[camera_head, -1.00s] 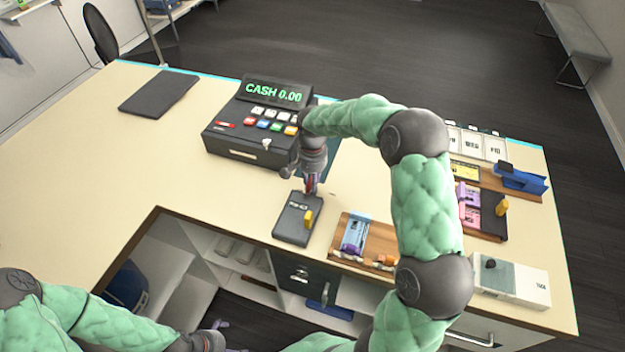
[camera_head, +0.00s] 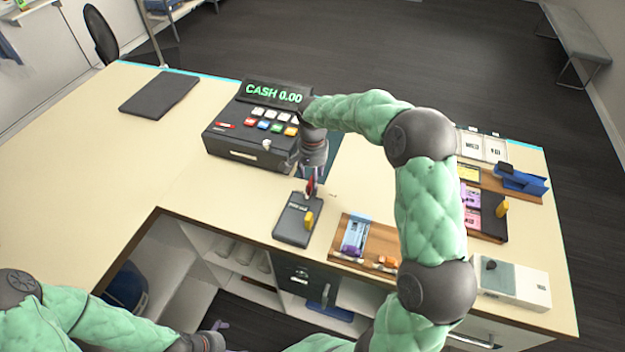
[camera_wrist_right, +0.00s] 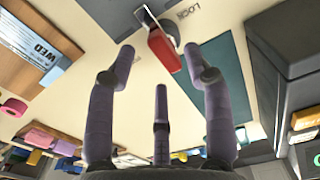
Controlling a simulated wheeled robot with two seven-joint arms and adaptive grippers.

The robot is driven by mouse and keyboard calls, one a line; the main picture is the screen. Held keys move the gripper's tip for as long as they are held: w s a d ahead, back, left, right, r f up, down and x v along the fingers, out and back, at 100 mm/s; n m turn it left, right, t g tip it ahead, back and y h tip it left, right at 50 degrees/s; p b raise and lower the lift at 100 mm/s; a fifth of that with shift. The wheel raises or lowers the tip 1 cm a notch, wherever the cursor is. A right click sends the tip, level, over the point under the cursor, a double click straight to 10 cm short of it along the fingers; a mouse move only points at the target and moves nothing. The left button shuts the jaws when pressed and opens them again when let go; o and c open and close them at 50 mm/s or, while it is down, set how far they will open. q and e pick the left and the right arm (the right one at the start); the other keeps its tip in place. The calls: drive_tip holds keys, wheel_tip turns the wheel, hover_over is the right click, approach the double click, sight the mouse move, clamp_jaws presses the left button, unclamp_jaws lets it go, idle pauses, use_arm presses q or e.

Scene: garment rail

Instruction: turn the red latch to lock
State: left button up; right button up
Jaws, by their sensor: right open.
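In the head view the red latch (camera_head: 310,186) stands upright at the back end of a dark grey box with a yellow lever (camera_head: 297,219). My right gripper (camera_wrist_right: 160,62) is open, its purple fingers spread on both sides of the latch's near end; I cannot tell whether they touch it. In the head view the right gripper (camera_head: 313,170) is just above the latch, partly hidden by its own wrist. My left gripper (camera_head: 219,326) is low at the bottom edge, mostly hidden.
A cash register (camera_head: 255,128) stands close behind and left of the box. A wooden tray (camera_head: 365,245) with cards lies to the right. A dark pad (camera_head: 158,93) lies far left.

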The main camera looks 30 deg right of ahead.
wheel_tip(320, 180, up, 9)
idle(0.3)
drive_tip(key=shift+r, duration=0.1)
idle(0.4)
